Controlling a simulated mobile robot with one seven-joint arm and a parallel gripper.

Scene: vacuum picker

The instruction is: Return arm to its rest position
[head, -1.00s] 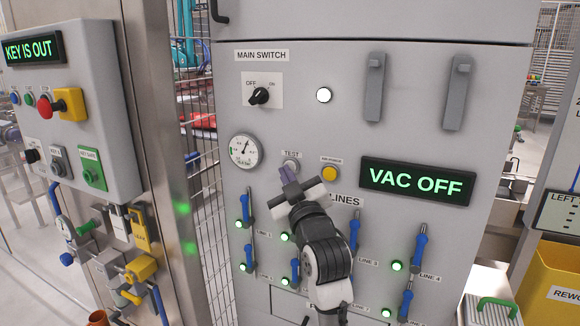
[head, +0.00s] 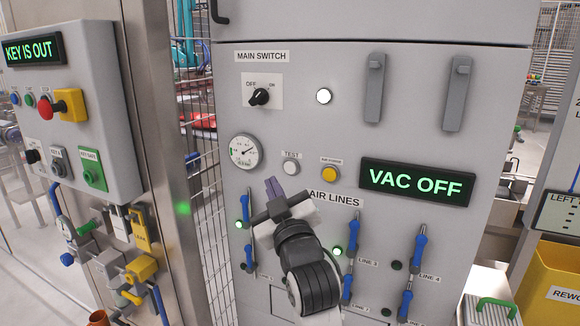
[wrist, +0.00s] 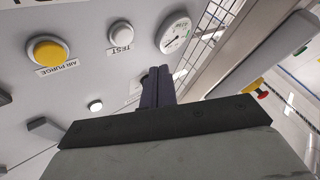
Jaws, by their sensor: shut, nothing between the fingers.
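My gripper (head: 273,187) is in front of the grey cabinet (head: 420,65), below and left of the white TEST button (head: 291,167). Its dark fingers are together with nothing between them. In the wrist view the closed fingers (wrist: 157,88) point toward the panel, with the TEST button (wrist: 121,34) and gauge (wrist: 175,32) beyond. The fingers appear apart from the button. My arm comes up from the bottom of the head view and hides part of the AIR LINES section.
The panel carries a main switch (head: 260,97), yellow air purge button (head: 330,174), VAC OFF display (head: 417,181) and several protruding blue valve handles (head: 420,248). A control box (head: 80,110) stands at left, and a yellow bin (head: 553,285) at lower right.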

